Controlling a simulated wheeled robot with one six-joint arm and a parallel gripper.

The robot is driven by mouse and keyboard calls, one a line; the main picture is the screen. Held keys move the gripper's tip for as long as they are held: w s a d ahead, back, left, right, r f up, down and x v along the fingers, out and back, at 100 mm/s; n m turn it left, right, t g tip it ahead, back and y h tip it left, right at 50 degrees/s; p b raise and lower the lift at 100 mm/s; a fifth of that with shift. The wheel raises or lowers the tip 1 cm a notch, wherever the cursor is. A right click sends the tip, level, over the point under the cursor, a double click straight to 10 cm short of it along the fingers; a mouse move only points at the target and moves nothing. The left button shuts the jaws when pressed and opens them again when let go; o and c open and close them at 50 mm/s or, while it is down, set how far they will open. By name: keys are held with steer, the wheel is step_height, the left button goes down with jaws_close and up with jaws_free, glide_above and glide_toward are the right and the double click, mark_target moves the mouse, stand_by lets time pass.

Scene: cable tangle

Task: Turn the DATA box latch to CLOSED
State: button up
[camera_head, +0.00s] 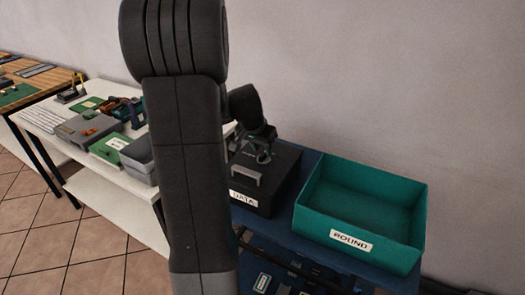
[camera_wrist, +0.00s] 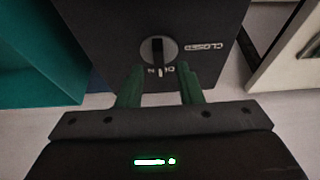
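The black DATA box (camera_head: 285,178) stands on the blue table, with a white DATA label on its front and a grey handle (camera_head: 247,175) on its lid. In the wrist view, the dark box surface (camera_wrist: 95,30) shows a round latch (camera_wrist: 158,50) with a dark bar across it. The bar's pale end points at the partly covered OPEN mark; the CLOSED mark (camera_wrist: 203,47) is to the right. My gripper (camera_wrist: 159,84) is open and empty, with its two green fingers apart, just short of the latch in the picture. In the head view my gripper (camera_head: 258,152) is over the lid.
A teal ROUND bin (camera_head: 420,225) stands right of the box, and shows at left in the wrist view. A white table (camera_head: 120,180) with grey bins and parts is at left. A wall is behind. My arm hides part of the head view.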

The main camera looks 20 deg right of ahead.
mark_target(264, 156)
steer(key=shift+x, duration=1.25)
steer(key=shift+c, duration=0.2)
jaws_close()
